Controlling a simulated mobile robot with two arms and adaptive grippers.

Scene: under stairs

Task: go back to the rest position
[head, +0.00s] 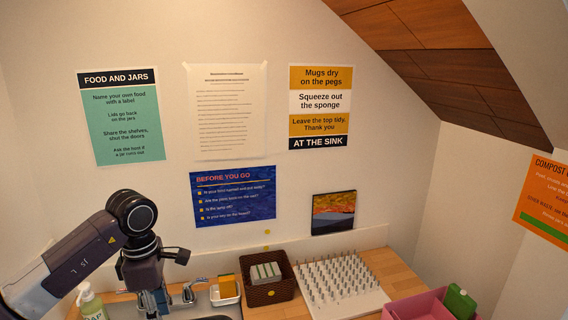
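My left arm comes in from the left and rises to a dark rounded joint in front of the wall, then bends down toward the sink. The end of my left gripper (153,301) shows low in the picture over the sink area, small and partly cut off by the bottom edge. I cannot make out whether its fingers are apart or together, and I see nothing clearly held in it. My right arm and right gripper are not in view.
A wooden counter holds a sink (200,304), a soap bottle (92,303), a sponge tray (227,292), a brown basket (269,293), a white peg board (340,287) and a pink bin (424,308). A small picture (334,212) leans at the back. The sloped wooden ceiling (450,65) hangs low at right.

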